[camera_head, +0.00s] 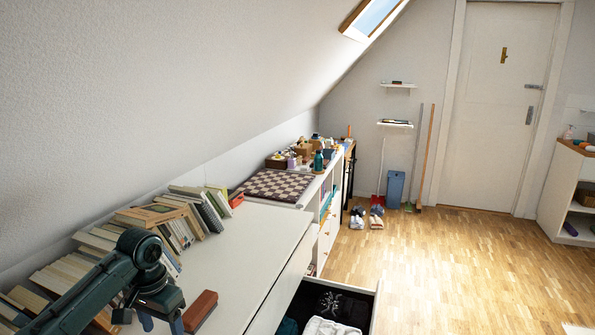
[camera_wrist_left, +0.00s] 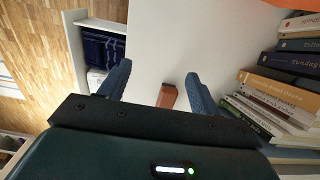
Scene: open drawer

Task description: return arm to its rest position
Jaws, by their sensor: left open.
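My left arm comes in from the lower left in the head view, above the white dresser top (camera_head: 250,235). My left gripper (camera_head: 162,322) points down and is open. Its two blue fingers stand apart in the left wrist view (camera_wrist_left: 157,84), with nothing held between them. The open drawer (camera_head: 366,308) juts out from the dresser front, with dark and white folded cloth (camera_head: 328,327) inside. It also shows in the left wrist view (camera_wrist_left: 88,22), at upper left, with dark blue cloth (camera_wrist_left: 102,50). My right gripper is in neither view.
A reddish-brown block (camera_head: 200,311) lies on the dresser close to my left gripper and shows beyond its fingers in the wrist view (camera_wrist_left: 167,97). Leaning books (camera_head: 170,222) line the wall side. A checkered board (camera_head: 273,186) lies farther back.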

